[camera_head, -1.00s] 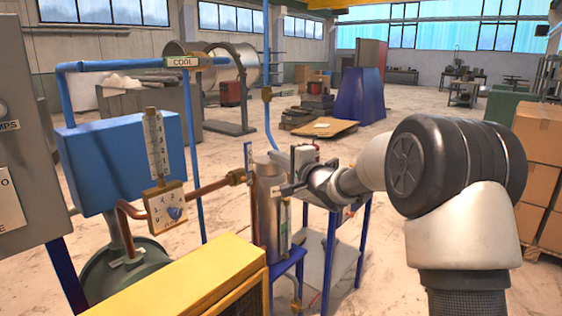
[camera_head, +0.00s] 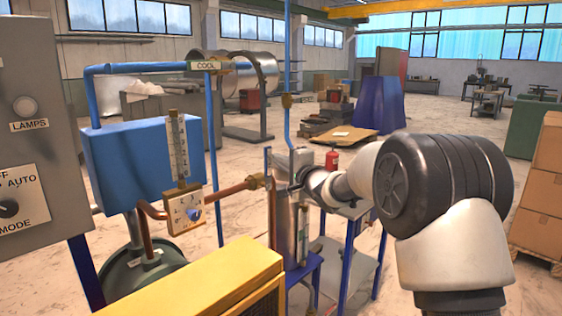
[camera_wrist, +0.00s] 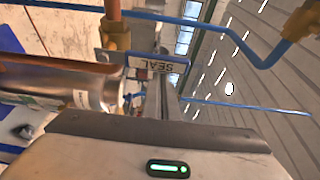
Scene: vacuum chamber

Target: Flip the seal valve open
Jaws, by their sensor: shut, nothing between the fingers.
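The SEAL label plate (camera_wrist: 158,63) shows upside down in the wrist view, beside a brass fitting (camera_wrist: 115,35) on a copper pipe. In the head view a narrow upright plate (camera_head: 267,160) stands near the brass fitting (camera_head: 256,182), at the top of a silver cylinder (camera_head: 288,228). My gripper (camera_head: 284,190) reaches in from the right at the cylinder's top. In the wrist view my gripper (camera_wrist: 166,70) is shut and empty, its fingers close beside the SEAL plate; I cannot tell whether they touch. The valve's lever is not clearly distinguishable.
A blue box (camera_head: 140,160) with a gauge (camera_head: 184,175) stands left of the cylinder. A yellow unit (camera_head: 200,285) is in front. A grey control cabinet (camera_head: 35,130) is at far left. Blue pipes (camera_wrist: 240,45) run close by in the wrist view. Stacked cartons (camera_head: 545,195) stand at right.

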